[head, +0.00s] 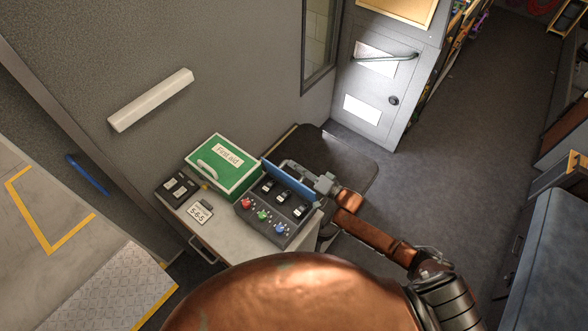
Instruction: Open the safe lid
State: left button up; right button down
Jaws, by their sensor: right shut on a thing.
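A dark grey box (270,238) sits on a small table, with black switches on its upper panel and red, green and blue buttons along its front. Its blue safe lid (290,183) stands raised along the far edge, so the switches show. My left gripper is not in view.
A green first-aid box (223,165) stands left of the grey box. A black switch unit (177,187) and a card reading 5-6-5 (201,212) lie on the white table (225,238). A wall is behind. The floor at right is open.

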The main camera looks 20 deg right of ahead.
jog(key=shift+d+f, duration=0.15)
jog(key=c, duration=1.9)
grip_release()
jog(key=shift+w, duration=0.1)
jog(key=shift+c, duration=0.2)
jog(key=v, duration=1.2)
jog(key=shift+f, duration=0.1)
